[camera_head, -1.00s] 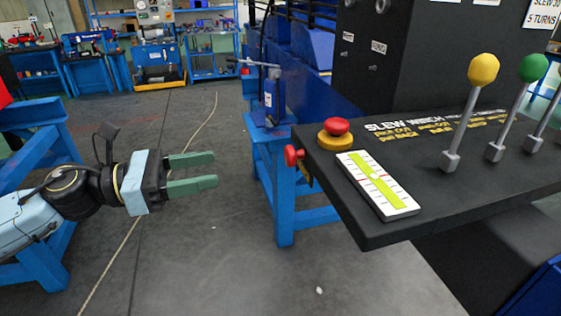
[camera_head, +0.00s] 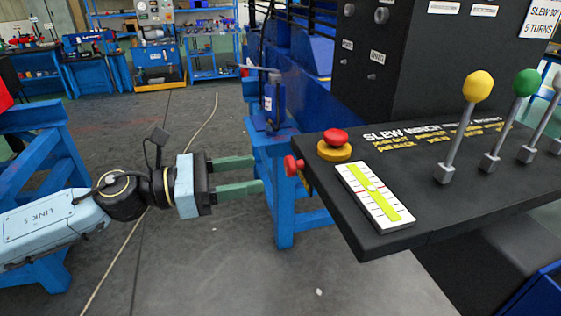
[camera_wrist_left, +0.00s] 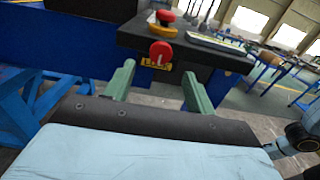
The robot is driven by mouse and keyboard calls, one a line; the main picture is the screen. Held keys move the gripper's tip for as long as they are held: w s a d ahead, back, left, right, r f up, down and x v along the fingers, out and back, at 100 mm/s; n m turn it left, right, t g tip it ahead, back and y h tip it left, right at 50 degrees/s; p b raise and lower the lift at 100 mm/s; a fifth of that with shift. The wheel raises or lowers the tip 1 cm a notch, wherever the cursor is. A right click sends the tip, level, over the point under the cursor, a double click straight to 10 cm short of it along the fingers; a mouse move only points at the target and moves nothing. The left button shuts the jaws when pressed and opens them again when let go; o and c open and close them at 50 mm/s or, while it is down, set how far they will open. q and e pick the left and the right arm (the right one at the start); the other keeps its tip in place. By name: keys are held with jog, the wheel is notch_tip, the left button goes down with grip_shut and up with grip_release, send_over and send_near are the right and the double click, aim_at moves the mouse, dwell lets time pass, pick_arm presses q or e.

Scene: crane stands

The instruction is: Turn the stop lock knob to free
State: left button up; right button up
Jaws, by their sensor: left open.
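The red stop lock knob (camera_head: 292,164) sticks out from the left side of the black control console (camera_head: 430,205). In the left wrist view the knob (camera_wrist_left: 161,53) is ahead, between and beyond the fingertips, with a yellow label below it. My left gripper (camera_head: 249,175) is open and empty, its green fingers pointing right at the knob with a gap left between. In the left wrist view the left gripper (camera_wrist_left: 156,80) has its fingers spread on either side of the knob. My right gripper is not identifiable in these views.
A red mushroom button on a yellow base (camera_head: 335,145) sits on the console top near the knob. A white and green level gauge (camera_head: 375,195) and levers, including a yellow-topped one (camera_head: 478,86), stand further right. A blue stand (camera_head: 285,215) is behind the knob.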

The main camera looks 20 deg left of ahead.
aim_at(286, 168)
pick_arm(q)
jog(key=p+x, duration=0.3)
jog(key=x, duration=0.2)
jog(key=shift+w+d+r, duration=0.15)
jog(key=shift+d, duration=0.05)
jog(key=shift+w+d, duration=0.3)
jog(key=shift+d, duration=0.2)
jog(key=c, duration=0.9)
